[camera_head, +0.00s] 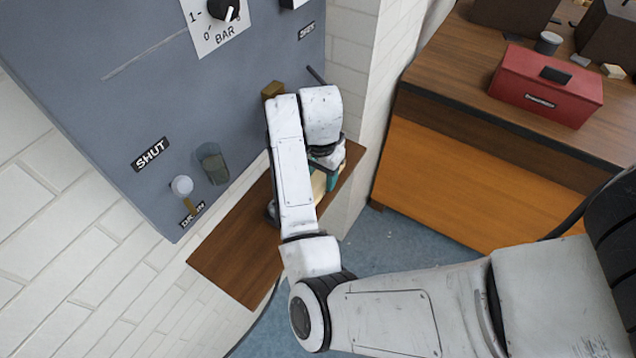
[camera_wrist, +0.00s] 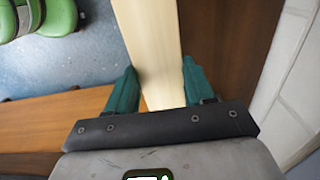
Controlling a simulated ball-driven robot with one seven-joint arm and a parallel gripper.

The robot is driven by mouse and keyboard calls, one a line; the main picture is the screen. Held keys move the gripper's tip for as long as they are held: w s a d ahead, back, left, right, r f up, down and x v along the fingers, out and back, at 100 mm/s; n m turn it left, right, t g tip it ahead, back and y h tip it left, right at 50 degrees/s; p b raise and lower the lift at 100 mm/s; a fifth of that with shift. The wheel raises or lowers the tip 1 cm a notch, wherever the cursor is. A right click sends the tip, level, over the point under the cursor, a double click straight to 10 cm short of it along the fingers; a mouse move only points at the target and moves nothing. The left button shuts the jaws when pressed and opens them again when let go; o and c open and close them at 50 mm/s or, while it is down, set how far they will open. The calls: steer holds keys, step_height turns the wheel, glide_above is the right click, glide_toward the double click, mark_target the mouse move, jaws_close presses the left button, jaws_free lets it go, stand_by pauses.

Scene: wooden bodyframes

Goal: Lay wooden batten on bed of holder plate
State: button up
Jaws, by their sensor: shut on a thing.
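My gripper (camera_wrist: 160,90) has its two teal fingers on either side of the pale wooden batten (camera_wrist: 152,40) and is shut on it. In the wrist view the batten runs from between the fingers up past the top edge, so its far end is out of sight. In the head view my arm hides most of the gripper; a pale sliver of batten (camera_head: 318,186) shows beside teal, above the brown wooden shelf (camera_head: 235,255). I cannot make out the holder plate or its bed in either view.
A grey panel (camera_head: 100,90) with a dial, knobs and labels stands behind the shelf. White brick walls flank it. A wooden bench (camera_head: 470,180) with a red box (camera_head: 545,85) stands at right. Green rounded objects (camera_wrist: 45,15) show in the wrist view, beside blue floor.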

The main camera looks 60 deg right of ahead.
steer(key=shift+w+d+f, duration=0.1)
steer(key=shift+w+f, duration=0.25)
steer(key=shift+f, duration=0.1)
steer(key=shift+f+p, duration=0.6)
steer(key=shift+f, duration=0.95)
steer(key=shift+f, duration=0.1)
steer(key=o, duration=1.1)
